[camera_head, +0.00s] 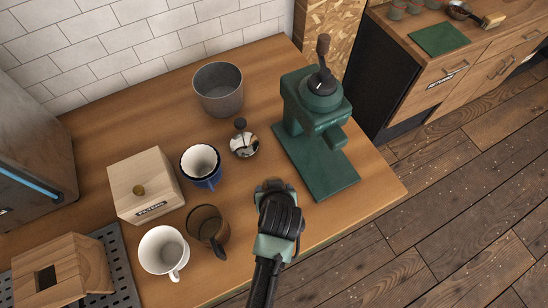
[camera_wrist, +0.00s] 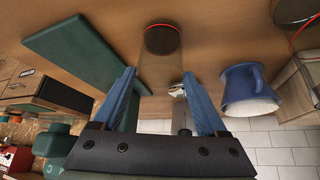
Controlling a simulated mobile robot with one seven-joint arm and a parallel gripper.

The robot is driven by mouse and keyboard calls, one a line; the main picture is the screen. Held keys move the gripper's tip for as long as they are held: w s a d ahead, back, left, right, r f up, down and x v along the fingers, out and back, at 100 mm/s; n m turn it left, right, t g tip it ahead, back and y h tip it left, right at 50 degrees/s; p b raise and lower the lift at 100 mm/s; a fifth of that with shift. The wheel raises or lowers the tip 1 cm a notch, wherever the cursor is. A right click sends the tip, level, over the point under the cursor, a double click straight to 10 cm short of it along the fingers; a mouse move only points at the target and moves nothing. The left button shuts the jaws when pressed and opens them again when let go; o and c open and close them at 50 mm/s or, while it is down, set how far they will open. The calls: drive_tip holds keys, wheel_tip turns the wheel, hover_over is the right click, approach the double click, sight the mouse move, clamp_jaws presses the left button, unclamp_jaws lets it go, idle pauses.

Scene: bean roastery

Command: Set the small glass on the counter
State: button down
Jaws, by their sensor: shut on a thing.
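The small glass is see-through with a dark, reddish-rimmed round end; in the wrist view the glass (camera_wrist: 162,40) stands between the two blue fingers of my gripper (camera_wrist: 160,76). My gripper is shut on it. In the head view my gripper (camera_head: 274,192) is over the front of the wooden counter (camera_head: 335,218) and hides most of the glass. I cannot tell whether the glass touches the counter or hangs just above it.
A green grinder (camera_head: 318,110) on a green base stands right of my gripper. A steel pot with a knob (camera_head: 243,143), a blue mug (camera_head: 202,168), a brown glass mug (camera_head: 207,228), a white mug (camera_head: 163,250), a grey bin (camera_head: 218,90) and a wooden box (camera_head: 146,184) stand behind and left.

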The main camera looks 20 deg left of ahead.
drive_tip(key=shift+f, duration=0.1)
unclamp_jaws()
drive_tip(key=shift+r, duration=0.2)
drive_tip(key=v, duration=1.2)
drive_tip(key=shift+b, duration=0.3)
